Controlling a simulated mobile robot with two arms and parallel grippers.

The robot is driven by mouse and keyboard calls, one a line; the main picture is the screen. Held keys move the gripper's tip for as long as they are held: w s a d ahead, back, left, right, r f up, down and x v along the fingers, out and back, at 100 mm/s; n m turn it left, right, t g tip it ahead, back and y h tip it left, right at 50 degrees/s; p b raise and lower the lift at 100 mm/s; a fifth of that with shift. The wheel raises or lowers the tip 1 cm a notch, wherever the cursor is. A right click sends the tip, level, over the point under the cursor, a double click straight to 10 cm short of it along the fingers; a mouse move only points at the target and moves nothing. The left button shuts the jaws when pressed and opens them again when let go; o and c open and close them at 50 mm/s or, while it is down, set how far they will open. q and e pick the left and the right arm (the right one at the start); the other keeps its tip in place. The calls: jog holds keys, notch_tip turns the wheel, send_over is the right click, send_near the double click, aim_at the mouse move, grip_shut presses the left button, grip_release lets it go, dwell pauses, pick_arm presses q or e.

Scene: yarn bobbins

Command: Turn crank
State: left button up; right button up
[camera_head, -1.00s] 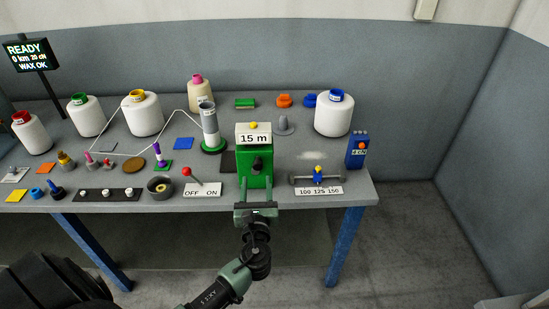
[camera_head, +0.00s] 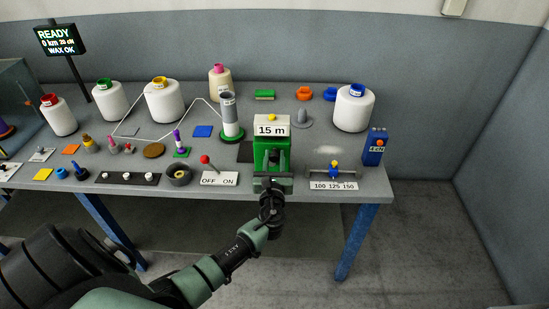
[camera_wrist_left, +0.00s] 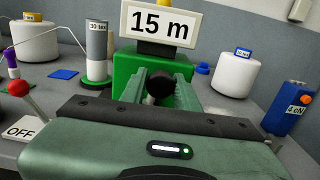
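The crank unit is a green box (camera_head: 261,148) at the table's front edge with a "15 m" sign (camera_head: 271,130) on top. It also fills the middle of the left wrist view (camera_wrist_left: 124,68). Its black crank knob (camera_wrist_left: 160,84) faces my left gripper. My left gripper (camera_head: 272,168) is right in front of the box, its arm coming up from below. In the left wrist view its two green fingers (camera_wrist_left: 161,92) stand apart, one on each side of the knob. I cannot tell whether they touch it. My right gripper is not in view.
A red-knobbed OFF/ON lever (camera_head: 205,160) stands just left of the box. A blue-knobbed slider (camera_head: 334,170) and a blue "cN" box (camera_head: 374,147) are on the right. A grey tube on a green base (camera_head: 229,118) and several yarn bobbins (camera_head: 164,102) stand behind.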

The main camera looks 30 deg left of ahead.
pick_arm(q)
grip_shut()
dwell(1.2)
